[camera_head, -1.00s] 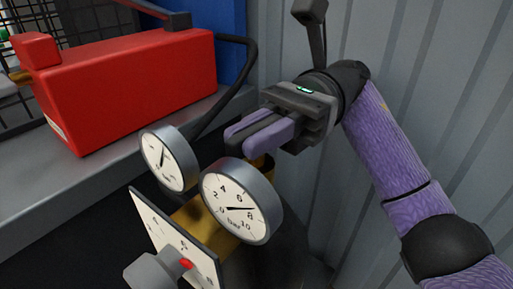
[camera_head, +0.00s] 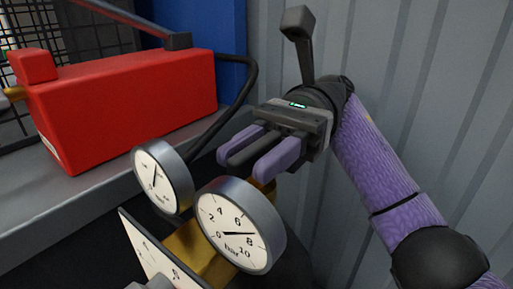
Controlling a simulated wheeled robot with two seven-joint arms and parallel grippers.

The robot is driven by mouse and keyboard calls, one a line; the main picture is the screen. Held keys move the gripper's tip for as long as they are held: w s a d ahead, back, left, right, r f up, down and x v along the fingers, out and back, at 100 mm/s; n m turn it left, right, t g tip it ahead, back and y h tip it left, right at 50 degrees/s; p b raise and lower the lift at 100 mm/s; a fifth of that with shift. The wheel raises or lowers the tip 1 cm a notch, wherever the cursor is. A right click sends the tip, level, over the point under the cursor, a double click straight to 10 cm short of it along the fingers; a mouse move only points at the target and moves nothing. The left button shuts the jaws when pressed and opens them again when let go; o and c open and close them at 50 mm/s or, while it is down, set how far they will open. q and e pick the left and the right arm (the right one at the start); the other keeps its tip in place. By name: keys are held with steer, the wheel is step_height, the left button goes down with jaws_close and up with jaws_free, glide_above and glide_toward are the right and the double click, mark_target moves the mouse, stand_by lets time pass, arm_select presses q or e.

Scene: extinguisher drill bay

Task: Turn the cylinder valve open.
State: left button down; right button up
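The brass valve body (camera_head: 200,250) is at the lower middle, with two round gauges on it. The larger gauge (camera_head: 236,228) has its needle near 8; the smaller gauge (camera_head: 156,177) is left of it. My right gripper (camera_head: 240,167) is above and behind the larger gauge, its two purple fingers apart. A dark grey bar (camera_head: 250,151) lies between the fingers, looking like the valve handle, with a gap showing beside the nearer finger. Its joint to the valve is hidden by the gauge and fingers. My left gripper is not in view.
A red box-shaped unit (camera_head: 130,105) stands on a grey ledge (camera_head: 85,205) at the left, with a black hose (camera_head: 240,125) behind it. A white plate (camera_head: 155,255) is in front of the gauges. A ribbed grey wall (camera_head: 410,90) closes the right side.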

mark_target(256, 144)
steer(key=shift+o, duration=0.7)
steer(key=shift+r, duration=0.15)
step_height(256, 144, up, 9)
steer(key=p, duration=0.5)
steer(key=shift+r, duration=0.4)
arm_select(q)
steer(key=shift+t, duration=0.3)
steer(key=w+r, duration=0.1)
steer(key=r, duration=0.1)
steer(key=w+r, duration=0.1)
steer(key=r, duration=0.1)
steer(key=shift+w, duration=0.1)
